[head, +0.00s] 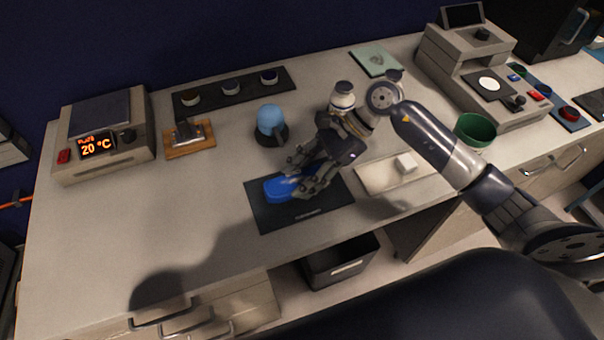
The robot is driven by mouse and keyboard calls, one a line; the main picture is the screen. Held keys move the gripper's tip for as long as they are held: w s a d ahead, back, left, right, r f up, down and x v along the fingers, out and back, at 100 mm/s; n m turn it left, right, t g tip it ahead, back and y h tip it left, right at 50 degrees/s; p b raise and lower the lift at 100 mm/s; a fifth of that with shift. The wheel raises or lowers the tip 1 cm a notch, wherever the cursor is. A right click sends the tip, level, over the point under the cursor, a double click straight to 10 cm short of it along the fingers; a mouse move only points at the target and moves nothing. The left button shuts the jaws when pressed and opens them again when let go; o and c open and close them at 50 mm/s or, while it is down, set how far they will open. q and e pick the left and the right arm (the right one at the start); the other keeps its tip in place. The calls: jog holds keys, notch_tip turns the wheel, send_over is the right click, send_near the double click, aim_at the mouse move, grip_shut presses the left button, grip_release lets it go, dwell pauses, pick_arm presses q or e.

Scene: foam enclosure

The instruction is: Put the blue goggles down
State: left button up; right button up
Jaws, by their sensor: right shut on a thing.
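The blue goggles (278,189) are at the dark mat (300,212) near the front of the bench. My right gripper (308,182) is shut on the goggles from above, and its fingers hide their right part. The goggles are over the left half of the mat; I cannot tell whether they touch it. My left gripper is not in view.
A light blue round-topped item (270,120) stands just behind the gripper. A heater reading 20 °C (104,140) is at left. The bench's front left is clear.

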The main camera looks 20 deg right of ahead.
jog(key=o, duration=1.1)
jog(key=shift+c, duration=0.2)
jog(key=shift+r, duration=0.1)
jog(key=shift+d+r, duration=0.15)
jog(key=shift+d, duration=0.1)
jog(key=b+v, duration=0.2)
jog(key=v, duration=0.9)
jog(key=shift+d+r+b, duration=0.15)
jog(key=shift+r+b, duration=0.05)
jog(key=shift+b, duration=0.15)
jog(key=shift+r, duration=0.1)
